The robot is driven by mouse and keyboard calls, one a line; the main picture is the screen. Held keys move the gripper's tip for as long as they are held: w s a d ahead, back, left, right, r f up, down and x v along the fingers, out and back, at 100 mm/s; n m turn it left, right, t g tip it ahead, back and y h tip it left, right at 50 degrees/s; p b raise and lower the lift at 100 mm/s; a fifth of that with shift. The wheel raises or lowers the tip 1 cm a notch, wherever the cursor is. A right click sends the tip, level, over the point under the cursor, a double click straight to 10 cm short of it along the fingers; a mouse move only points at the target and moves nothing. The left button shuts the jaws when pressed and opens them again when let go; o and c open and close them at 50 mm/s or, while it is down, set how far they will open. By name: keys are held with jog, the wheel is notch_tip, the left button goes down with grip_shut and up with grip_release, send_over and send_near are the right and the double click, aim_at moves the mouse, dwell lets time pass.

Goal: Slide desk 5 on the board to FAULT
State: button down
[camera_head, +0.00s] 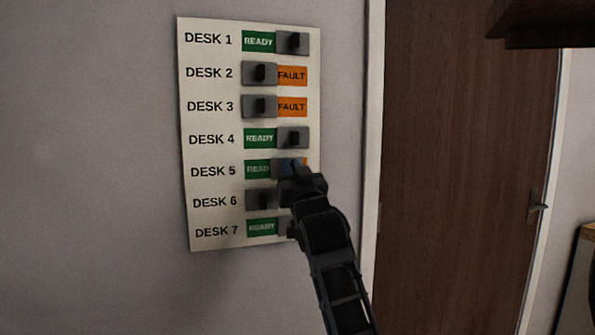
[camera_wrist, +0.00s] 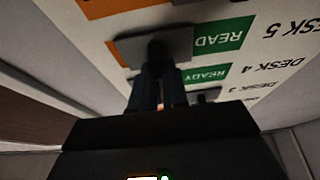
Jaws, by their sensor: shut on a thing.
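The white board (camera_head: 218,155) hangs on the wall with rows DESK 1 to DESK 7. In the DESK 5 row, the grey slider (camera_wrist: 175,45) sits partway along its track. It covers the end of the green READY label (camera_head: 257,169), so only "READ" shows, and a strip of orange shows on its other side (camera_wrist: 116,52). My gripper (camera_head: 292,171) is at this slider and shut on its dark knob (camera_wrist: 156,46), as the wrist view shows upside down. In the head view my gripper hides most of the slider.
DESK 4 slider (camera_head: 293,138) is just above, with READY showing. DESK 6 slider (camera_head: 261,200) is at the left just below, its right side hidden by my arm. DESK 7 slider is mostly hidden. A brown door (camera_head: 450,150) stands right of the board.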

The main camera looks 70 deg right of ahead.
jog(key=w+a+b, duration=0.1)
jog(key=w+a, duration=0.2)
jog(key=w, duration=0.1)
jog(key=shift+w+a+f+b, duration=0.1)
jog(key=shift+a+b, duration=0.25)
jog(key=shift+b, duration=0.05)
jog(key=shift+w+a, duration=0.35)
jog(key=shift+w, duration=0.05)
jog(key=c, duration=1.1)
grip_release()
jog(key=b+v, duration=0.1)
jog(key=v, duration=0.6)
jog(key=shift+s+a+f+b, duration=0.1)
jog(key=shift+s+a+b, duration=0.15)
jog(key=shift+a+b, duration=0.1)
